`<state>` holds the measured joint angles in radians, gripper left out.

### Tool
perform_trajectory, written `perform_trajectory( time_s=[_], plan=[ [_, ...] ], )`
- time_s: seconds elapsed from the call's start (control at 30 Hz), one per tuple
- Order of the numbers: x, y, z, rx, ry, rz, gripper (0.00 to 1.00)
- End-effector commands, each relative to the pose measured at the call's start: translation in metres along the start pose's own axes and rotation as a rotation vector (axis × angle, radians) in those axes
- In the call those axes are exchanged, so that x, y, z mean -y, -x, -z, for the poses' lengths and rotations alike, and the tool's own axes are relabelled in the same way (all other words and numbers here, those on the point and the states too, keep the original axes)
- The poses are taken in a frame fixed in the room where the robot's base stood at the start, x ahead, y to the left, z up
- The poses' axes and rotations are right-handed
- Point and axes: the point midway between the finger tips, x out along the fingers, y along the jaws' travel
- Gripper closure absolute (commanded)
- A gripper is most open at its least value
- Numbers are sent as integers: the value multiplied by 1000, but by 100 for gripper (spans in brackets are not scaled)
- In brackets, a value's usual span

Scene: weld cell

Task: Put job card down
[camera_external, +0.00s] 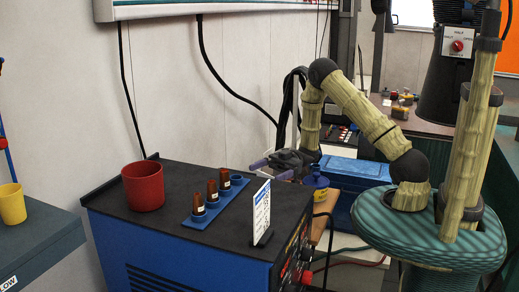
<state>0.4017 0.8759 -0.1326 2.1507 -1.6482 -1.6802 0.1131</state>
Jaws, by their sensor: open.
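The job card (262,209) is a white card with blue markings. It stands upright at the right front of the dark top (185,170) of a blue cabinet, with a small black foot or holder (263,239) at its base. My gripper (267,172) is beyond the card in the picture, near the far right edge of the cabinet top. Its two purple-tipped fingers are apart and point left. I see nothing between them, and the gripper appears clear of the card.
A blue and yellow container (317,186) and a blue box (357,174) are right of the cabinet. Cabinet top in front of the rack is clear.

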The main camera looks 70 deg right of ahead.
Motion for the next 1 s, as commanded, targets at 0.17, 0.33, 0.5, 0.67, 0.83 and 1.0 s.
perform_trajectory(
  time_s=[0.17,0.33,0.5,0.67,0.83,1.0],
  plan=[
    [0,-2,38,-2,8,4,6],
    [1,-2,58,-2,5,4,6],
    [1,-2,63,-2,2,4,6],
    [1,-2,63,-2,2,4,6],
    [1,-2,63,-2,2,4,6],
    [0,-3,63,0,4,2,6]
  ],
)
